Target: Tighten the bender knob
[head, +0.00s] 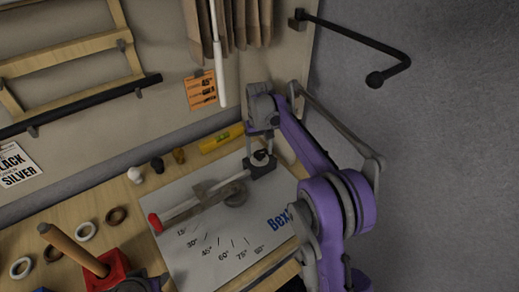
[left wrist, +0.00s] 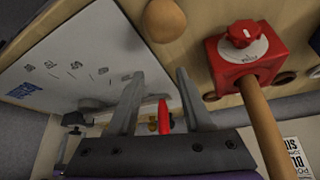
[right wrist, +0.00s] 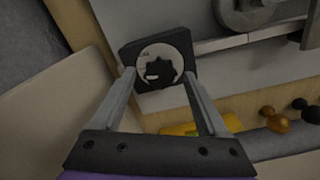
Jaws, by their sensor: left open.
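The bender is a pale plate (head: 215,255) with printed angle marks and a red-tipped lever (head: 155,222). At its far right corner is a black block (head: 262,170) with a dark knob on a light round dial. In the right wrist view the knob (right wrist: 158,71) lies between my right fingertips. My right gripper (right wrist: 159,76) is open, one finger on each side of the knob; I cannot tell whether they touch the block. It reaches down over the block in the head view (head: 261,150). My left gripper (left wrist: 158,75) is open and empty.
A red block (left wrist: 240,55) with a red knob and a wooden handle (left wrist: 268,130) stands left of the plate. Several rings (head: 85,231) and small balls (head: 134,174) lie left. A yellow level (head: 221,138) lies behind the plate. A wall stands close behind.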

